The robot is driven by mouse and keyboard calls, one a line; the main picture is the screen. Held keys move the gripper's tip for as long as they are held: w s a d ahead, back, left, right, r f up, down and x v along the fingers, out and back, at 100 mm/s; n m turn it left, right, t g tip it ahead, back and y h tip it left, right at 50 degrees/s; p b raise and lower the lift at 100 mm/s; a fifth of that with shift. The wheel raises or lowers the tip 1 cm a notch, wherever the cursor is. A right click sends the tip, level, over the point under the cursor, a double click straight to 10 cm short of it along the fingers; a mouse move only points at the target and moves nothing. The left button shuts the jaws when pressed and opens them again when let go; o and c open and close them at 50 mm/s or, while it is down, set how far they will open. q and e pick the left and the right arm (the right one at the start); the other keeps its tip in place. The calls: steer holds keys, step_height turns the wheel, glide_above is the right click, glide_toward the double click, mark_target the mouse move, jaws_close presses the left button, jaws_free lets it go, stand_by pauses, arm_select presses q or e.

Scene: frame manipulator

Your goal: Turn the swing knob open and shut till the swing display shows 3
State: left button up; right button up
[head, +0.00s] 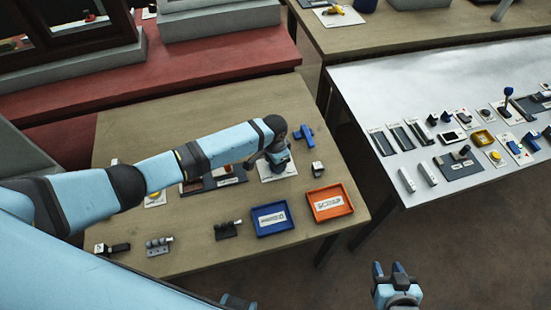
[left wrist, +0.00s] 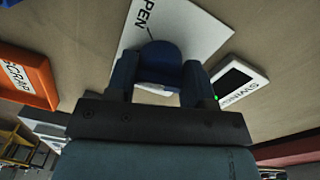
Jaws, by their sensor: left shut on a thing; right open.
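The swing knob (left wrist: 160,62) is a round blue knob on a white card (left wrist: 205,32) whose visible lettering reads "PEN". My left gripper (left wrist: 159,82) is shut on the knob, one blue finger on each side. In the head view the left gripper (head: 278,158) is over the card (head: 279,174) and hides the knob. The swing display (left wrist: 237,83) is a white frame labelled SWING with a dark screen, right of the knob; I cannot read a number, and a green light shows by its edge. My right gripper (head: 394,272) is open and empty, over the floor.
An orange SCRAP tray (head: 347,207) and a blue tray (head: 260,231) stand at the wooden table's front right. A blue tool (head: 304,133) and a small block (head: 318,169) lie near the knob. A grey table (head: 350,90) with several fixtures stands to the right, across a gap.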

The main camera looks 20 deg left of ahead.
arm_select(q)
steer(key=m, duration=0.2)
steer(key=m+p, duration=0.1)
steer(key=m, duration=0.2)
steer(key=shift+w+a+r+m, duration=0.1)
steer(key=shift+w+r+m, duration=0.1)
steer(key=shift+m, duration=0.1)
steer(key=m, duration=0.5)
steer(key=shift+f, duration=0.1)
steer(key=shift+w, duration=0.1)
steer(key=o, duration=0.9)
steer(key=r, duration=0.9)
steer(key=r+b, duration=0.1)
steer(key=r, duration=0.3)
steer(key=shift+w+r, duration=0.25)
steer(key=shift+r, duration=0.15)
steer(key=shift+f, duration=0.1)
